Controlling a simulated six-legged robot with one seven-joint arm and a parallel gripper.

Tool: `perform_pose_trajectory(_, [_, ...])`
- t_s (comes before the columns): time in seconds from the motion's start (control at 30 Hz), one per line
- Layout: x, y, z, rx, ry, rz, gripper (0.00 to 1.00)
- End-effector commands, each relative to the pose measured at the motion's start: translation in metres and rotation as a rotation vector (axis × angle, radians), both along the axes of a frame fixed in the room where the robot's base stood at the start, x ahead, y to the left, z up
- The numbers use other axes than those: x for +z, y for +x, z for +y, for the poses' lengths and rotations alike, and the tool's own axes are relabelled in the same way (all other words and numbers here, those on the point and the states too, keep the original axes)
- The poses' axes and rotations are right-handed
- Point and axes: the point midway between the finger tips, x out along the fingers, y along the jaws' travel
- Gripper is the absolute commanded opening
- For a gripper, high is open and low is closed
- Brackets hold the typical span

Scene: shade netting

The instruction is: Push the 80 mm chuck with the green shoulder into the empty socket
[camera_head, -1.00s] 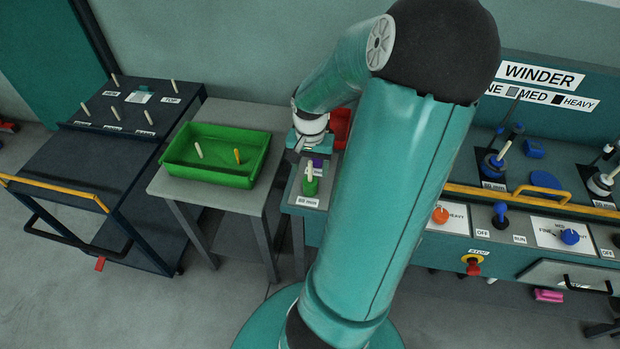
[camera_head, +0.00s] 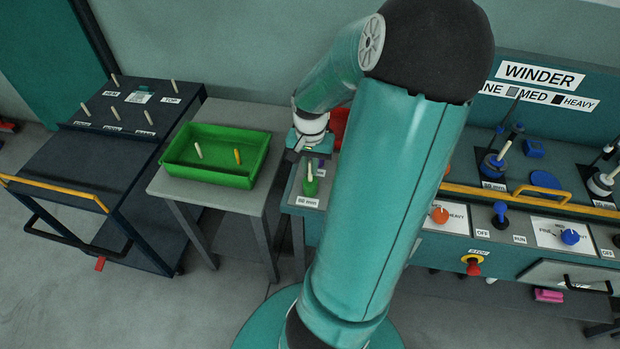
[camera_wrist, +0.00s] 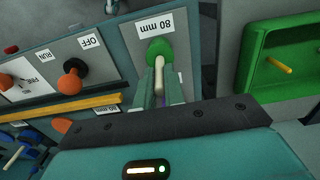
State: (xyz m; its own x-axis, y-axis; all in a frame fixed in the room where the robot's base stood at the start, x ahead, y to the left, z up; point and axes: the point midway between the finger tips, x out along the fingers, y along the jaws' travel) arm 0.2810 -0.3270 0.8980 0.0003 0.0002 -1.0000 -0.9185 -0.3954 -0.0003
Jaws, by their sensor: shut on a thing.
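The chuck with the green shoulder (camera_head: 310,186) stands at the plate marked 80 mm, at the left end of the winder bench. In the wrist view its green shoulder (camera_wrist: 159,47) lies beside the 80 mm label, with its pale stem pointing toward my gripper. My gripper (camera_wrist: 161,82) is shut on the pale stem, one finger on each side. In the head view my gripper (camera_head: 308,150) shows small, just behind the chuck and partly hidden by my wrist. The socket is hidden under the green shoulder, and I cannot tell how deep the chuck sits.
A green bin (camera_head: 180,168) with a pale peg and a yellow peg stands on a grey table to the left. A dark cart (camera_head: 90,200) is farther left. The winder panel has an orange knob (camera_wrist: 70,84), blue knobs and a yellow rail (camera_wrist: 90,104).

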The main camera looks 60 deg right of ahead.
Motion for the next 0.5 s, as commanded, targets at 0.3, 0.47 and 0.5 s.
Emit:
perform_pose_trajectory(0.3, [0.006, 0.0, -0.0002, 0.0, -0.001, 0.001, 0.0])
perform_pose_trajectory(0.47, [0.0089, 0.0, -0.0003, 0.0, -0.001, 0.001, 0.0])
perform_pose_trajectory(0.5, [0.0096, 0.0001, -0.0003, -0.001, -0.001, 0.001, 0.0])
